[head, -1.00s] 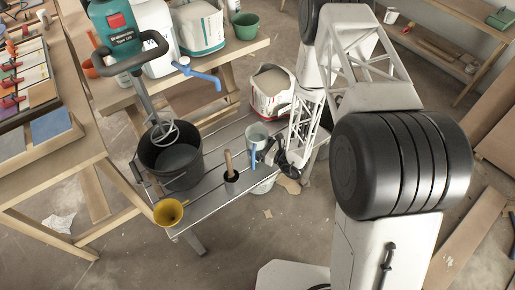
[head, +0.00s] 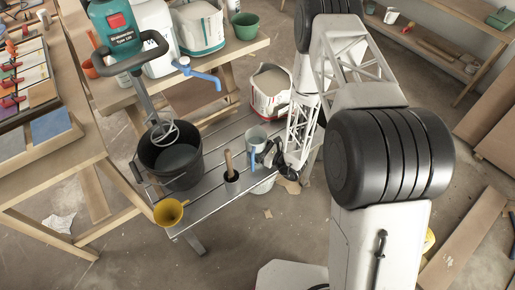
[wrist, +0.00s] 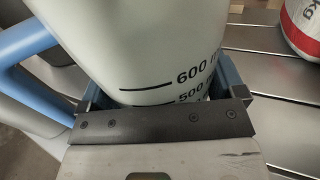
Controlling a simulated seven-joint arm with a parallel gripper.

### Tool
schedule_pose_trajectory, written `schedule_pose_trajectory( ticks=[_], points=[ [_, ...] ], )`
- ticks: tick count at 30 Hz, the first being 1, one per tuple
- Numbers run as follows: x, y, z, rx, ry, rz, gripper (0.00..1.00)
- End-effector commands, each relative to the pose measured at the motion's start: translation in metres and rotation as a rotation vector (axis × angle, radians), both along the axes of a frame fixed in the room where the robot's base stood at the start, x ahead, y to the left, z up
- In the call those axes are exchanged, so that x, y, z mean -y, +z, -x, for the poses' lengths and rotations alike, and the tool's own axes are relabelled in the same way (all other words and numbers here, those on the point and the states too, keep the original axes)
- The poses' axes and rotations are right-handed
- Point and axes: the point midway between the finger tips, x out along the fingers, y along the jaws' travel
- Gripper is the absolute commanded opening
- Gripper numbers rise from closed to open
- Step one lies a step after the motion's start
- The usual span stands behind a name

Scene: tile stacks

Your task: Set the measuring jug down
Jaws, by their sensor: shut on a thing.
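The measuring jug (head: 257,134) is a pale, translucent jug with a blue handle. It is upright over the right part of the slatted metal bench (head: 213,200). My gripper (head: 270,154) is at its right side and shut on it. In the wrist view the jug (wrist: 130,45) fills the space between the fingers of my gripper (wrist: 165,95), with the 500 and 600 marks showing and the blue handle at left. The jug's base is hidden, so I cannot tell whether it touches the bench.
A black bucket (head: 170,165) with a mixer and a yellow funnel (head: 169,212) are further left. Bare slats lie between bucket and jug.

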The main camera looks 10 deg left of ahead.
Motion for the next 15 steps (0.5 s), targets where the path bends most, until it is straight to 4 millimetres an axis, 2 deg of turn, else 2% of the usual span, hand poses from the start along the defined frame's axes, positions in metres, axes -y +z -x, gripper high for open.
schedule_pose_trajectory(
  ticks=[12,13,15],
  points=[
    [-0.0002,-0.0021,-0.0006,0.001,0.0,-0.001,0.43],
    [-0.0001,-0.0027,-0.0004,0.0,0.0,0.0,0.9],
    [-0.0001,-0.0025,-0.0004,0.001,0.0,0.0,1.0]
  ],
)
